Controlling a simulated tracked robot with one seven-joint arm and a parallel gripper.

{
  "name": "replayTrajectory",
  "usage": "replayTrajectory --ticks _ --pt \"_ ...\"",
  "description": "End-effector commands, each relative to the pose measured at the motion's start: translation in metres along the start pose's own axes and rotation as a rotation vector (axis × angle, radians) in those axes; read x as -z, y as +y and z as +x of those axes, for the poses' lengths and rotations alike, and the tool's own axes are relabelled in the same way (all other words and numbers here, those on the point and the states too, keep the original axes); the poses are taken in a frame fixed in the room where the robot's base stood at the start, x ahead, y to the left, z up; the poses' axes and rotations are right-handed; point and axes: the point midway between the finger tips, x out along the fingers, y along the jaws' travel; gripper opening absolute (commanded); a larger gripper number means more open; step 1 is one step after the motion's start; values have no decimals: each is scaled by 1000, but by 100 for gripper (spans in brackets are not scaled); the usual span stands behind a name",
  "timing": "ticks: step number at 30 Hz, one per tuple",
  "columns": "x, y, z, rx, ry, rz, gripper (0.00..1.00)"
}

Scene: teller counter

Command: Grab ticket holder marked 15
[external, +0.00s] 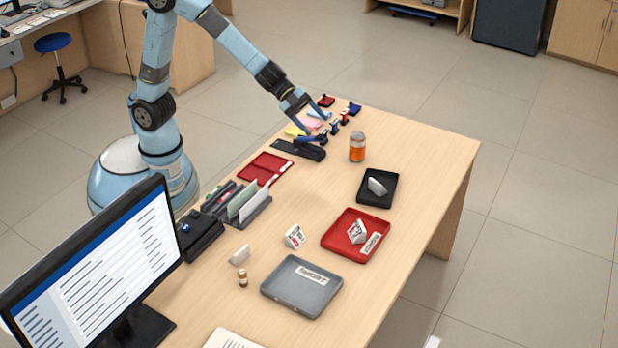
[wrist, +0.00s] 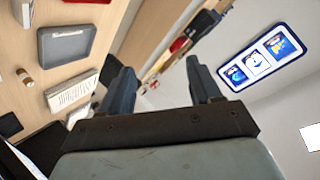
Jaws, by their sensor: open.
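Several small white wedge-shaped holders stand on the counter. One with red and dark print (external: 294,237) is on bare wood, and a plain-backed one (external: 239,255) is left of it. Another printed holder (external: 357,232) sits in the red tray (external: 337,248), and one with a blank visible side (external: 376,186) sits in the black tray (external: 365,196). I cannot read a 15 on any. My gripper (external: 316,122) is open over the counter's far end by the stamps, away from all the holders. In the wrist view its jaws (wrist: 161,75) are apart and empty.
A grey labelled tray (external: 300,287) and a small bottle (external: 242,278) are in front. An orange jar (external: 357,147), a black stapler (external: 299,149) and several stamps (external: 345,115) are near my gripper. A monitor (external: 100,260) stands at left.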

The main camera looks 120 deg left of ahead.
Motion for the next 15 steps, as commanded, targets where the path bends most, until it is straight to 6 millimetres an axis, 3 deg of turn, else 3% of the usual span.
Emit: replayTrajectory --ticks 1,6,15 --pt "-8 6 16 -34 20 20 63" --pt "-26 34 59 -165 116 87 63" --pt "-76 102 112 -447 283 147 63"
